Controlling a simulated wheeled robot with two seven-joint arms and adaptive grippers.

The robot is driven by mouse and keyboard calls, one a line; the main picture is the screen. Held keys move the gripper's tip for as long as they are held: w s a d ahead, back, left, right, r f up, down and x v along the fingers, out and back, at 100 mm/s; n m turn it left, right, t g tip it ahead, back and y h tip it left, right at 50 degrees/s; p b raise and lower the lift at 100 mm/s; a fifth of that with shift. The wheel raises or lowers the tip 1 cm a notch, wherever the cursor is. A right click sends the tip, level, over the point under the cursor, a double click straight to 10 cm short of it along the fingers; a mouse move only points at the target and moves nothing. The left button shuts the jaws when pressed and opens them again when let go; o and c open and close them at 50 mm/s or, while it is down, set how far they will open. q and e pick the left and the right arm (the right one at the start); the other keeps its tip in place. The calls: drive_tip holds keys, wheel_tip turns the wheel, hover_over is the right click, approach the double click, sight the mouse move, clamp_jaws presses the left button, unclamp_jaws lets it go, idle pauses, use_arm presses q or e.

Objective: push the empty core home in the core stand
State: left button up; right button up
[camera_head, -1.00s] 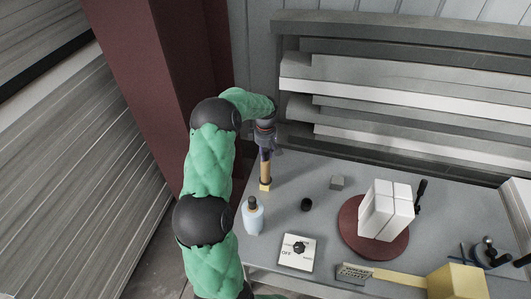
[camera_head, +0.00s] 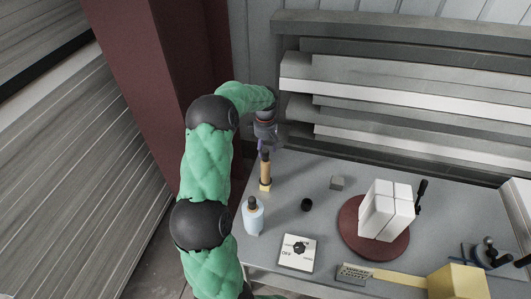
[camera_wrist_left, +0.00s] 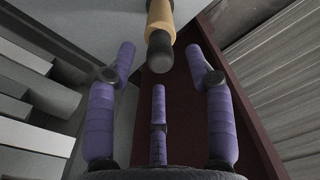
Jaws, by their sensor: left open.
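The core (camera_head: 265,171) is a tan upright cylinder with a dark rounded top, on a small yellow foot, the core stand (camera_head: 265,187), at the left of the bench. In the left wrist view, the core (camera_wrist_left: 160,17) points its dark end toward me. My left gripper (camera_head: 265,141) is open and empty, just above the dark top. Its purple fingers (camera_wrist_left: 158,55) stand apart on either side of the dark end, with a gap to each. I cannot tell how deep the core sits in the stand. My right gripper is not in view.
A blue-white bottle (camera_head: 253,217) stands close in front of the stand. Stacked boards (camera_head: 400,90) rise behind.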

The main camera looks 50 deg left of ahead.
use_arm(q)
wheel_tip(320, 180, up, 8)
drive_tip(key=shift+f, duration=0.1)
idle(0.8)
